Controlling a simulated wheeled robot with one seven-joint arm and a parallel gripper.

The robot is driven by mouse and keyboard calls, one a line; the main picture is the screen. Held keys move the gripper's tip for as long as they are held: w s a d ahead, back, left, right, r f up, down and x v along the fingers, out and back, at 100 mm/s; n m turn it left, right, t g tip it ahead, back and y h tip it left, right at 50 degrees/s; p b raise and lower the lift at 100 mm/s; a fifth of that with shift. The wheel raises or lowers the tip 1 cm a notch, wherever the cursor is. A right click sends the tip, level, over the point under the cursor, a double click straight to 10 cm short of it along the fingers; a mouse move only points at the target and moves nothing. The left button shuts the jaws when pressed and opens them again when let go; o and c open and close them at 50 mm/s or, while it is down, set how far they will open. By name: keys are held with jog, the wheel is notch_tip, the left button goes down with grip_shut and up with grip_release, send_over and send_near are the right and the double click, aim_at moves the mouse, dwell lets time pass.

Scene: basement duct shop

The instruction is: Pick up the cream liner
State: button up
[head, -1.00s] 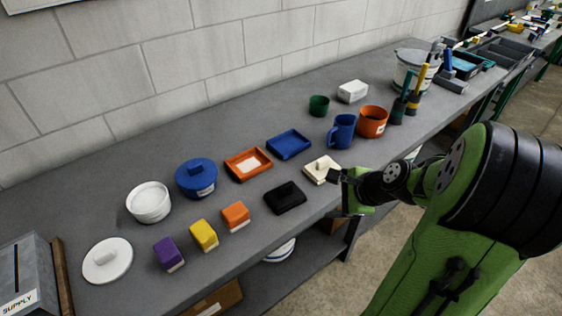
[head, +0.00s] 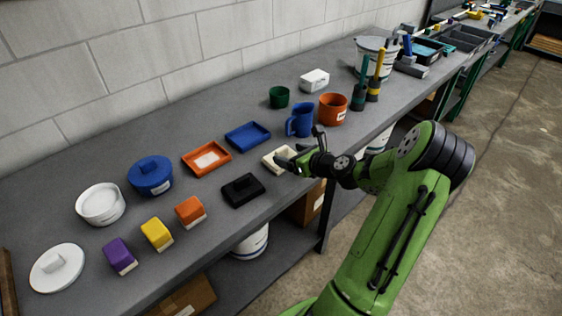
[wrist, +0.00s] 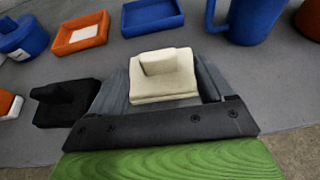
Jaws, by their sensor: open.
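The cream liner (head: 277,157) lies on the grey bench near its front edge, a low cream piece with a raised block on top. In the wrist view the liner (wrist: 165,82) sits between my gripper's two dark fingers. My gripper (head: 302,152) is open and reaches in from the right. In the wrist view its fingers (wrist: 163,84) stand on the left and right sides of the liner. I cannot tell whether they touch it. In the head view the gripper hides part of the liner.
A black lidded piece (head: 243,190) lies left of the liner. A blue tray (head: 247,136) and an orange tray (head: 206,158) lie behind. A blue mug (head: 300,121) and an orange pot (head: 332,109) stand close behind my gripper. The wall closes the bench's back.

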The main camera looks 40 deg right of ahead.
aim_at(283, 153)
jog(key=b+x, duration=0.1)
jog(key=x, duration=0.4)
jog(key=shift+a+f, duration=0.1)
jog(key=shift+f, duration=0.05)
jog(key=c, duration=1)
notch_tip(283, 153, up, 10)
jog(key=p, duration=0.3)
jog(key=shift+p, duration=0.3)
jog(key=shift+c, duration=0.2)
